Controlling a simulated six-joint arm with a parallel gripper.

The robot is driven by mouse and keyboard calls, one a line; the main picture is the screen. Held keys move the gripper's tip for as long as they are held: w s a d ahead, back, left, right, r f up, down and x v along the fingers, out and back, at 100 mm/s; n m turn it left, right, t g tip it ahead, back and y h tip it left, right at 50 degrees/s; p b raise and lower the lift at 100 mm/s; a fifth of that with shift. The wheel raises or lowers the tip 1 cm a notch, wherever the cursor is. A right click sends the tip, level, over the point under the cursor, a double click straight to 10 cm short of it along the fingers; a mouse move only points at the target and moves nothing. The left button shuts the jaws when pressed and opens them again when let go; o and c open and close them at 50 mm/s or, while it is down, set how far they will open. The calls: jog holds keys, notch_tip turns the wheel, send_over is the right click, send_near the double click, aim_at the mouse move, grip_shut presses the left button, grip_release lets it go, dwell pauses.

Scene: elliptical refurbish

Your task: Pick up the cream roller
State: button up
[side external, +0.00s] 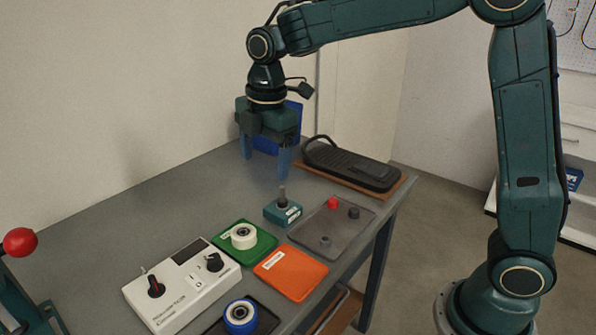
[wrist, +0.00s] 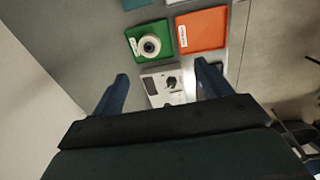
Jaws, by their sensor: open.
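The cream roller (side external: 243,236) lies on a green tray (side external: 262,250) near the middle of the table. It has a dark centre. In the wrist view the cream roller (wrist: 149,46) sits on the same green tray (wrist: 134,31), ahead of my fingers. My gripper (side external: 264,164) is open and empty, with its fingers pointing down. It is high over the far part of the table, well apart from the roller. In the wrist view my gripper (wrist: 160,78) shows its two blue fingers spread wide.
An orange tray (side external: 290,272) lies beside the green one. A white control box (side external: 181,285), a blue roller (side external: 240,316), a teal block with a post (side external: 282,212), a grey tray (side external: 318,243) with knobs and a black pedal (side external: 350,165) stand around. The table's left-back area is clear.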

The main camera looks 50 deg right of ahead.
jog(key=w+a+f+n+g, duration=0.1)
jog(key=w+a+f+n, duration=0.2)
jog(key=w+f+n, duration=0.1)
jog(key=shift+w+f, duration=0.65)
jog(key=shift+f, duration=0.25)
jog(key=shift+a+f, duration=0.1)
send_over(242, 229)
jog(key=s, duration=0.1)
jog(key=shift+s+a+f, duration=0.1)
jog(key=shift+a+f, duration=0.05)
jog(key=shift+f, duration=1.25)
jog(key=shift+w+a+f, duration=0.1)
jog(key=shift+a+f, duration=0.05)
jog(key=shift+f, duration=1.25)
jog(key=shift+s+a+f, duration=0.1)
jog(key=shift+a+f, duration=0.05)
jog(key=shift+f, duration=1.25)
jog(key=shift+f, duration=2.6)
jog(key=c, duration=1.1)
jog(key=shift+r, duration=0.15)
